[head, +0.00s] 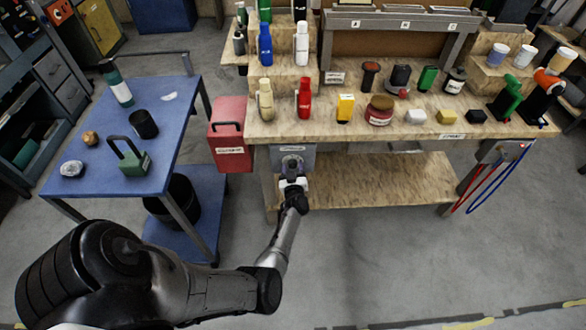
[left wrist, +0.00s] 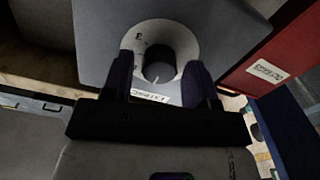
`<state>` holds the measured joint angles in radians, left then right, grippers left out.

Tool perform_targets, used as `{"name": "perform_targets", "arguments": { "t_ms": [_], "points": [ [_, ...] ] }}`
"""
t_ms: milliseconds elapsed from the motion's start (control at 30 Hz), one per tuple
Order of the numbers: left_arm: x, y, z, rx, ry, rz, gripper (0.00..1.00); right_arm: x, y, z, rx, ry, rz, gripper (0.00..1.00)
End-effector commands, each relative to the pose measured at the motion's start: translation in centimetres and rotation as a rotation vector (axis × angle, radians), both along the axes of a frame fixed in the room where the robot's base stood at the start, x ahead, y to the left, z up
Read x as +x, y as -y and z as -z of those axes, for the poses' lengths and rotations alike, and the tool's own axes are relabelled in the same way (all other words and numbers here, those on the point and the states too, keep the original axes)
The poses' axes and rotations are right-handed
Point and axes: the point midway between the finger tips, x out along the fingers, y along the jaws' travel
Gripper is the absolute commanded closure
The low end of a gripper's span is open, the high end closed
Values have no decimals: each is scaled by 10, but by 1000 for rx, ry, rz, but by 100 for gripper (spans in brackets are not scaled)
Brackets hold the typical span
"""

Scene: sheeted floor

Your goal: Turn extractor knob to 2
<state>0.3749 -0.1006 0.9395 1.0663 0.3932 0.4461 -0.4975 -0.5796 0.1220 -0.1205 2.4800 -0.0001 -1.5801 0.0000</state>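The extractor's grey box (head: 308,155) hangs under the front edge of the wooden workbench. Its round pale dial (left wrist: 183,35) and dark knob (left wrist: 158,66) show in the left wrist view. A "3" is readable on the dial; the knob's pointer is too dark to read. A white label (left wrist: 150,97), upside down in that view, lies beside the dial. My left gripper (left wrist: 160,80) is in front of the dial, its two dark fingers on either side of the knob with narrow gaps showing. In the head view the left gripper (head: 293,180) partly covers the dial. My right gripper is out of view.
A red box (head: 231,145) hangs close left of the extractor. A blue cart (head: 185,110) with several items stands further left. Bottles and small objects crowd the workbench (head: 400,140) above. A lower wooden shelf (head: 380,180) is bare. The floor in front is clear.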

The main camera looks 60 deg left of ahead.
Motion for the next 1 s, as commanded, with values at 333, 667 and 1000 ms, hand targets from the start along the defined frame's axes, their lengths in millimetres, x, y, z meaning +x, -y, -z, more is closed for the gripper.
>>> {"name": "perform_targets", "arguments": {
  "t_ms": [333, 667, 1000],
  "points": [
    [0, 0, 0, 0, 0, 0, 80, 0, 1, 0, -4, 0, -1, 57],
    [0, 0, -1, 14, -26, 0, 88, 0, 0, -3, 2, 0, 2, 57],
    [0, 0, -2, 123, -227, 1, 88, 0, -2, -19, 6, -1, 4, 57]
  ]
}}
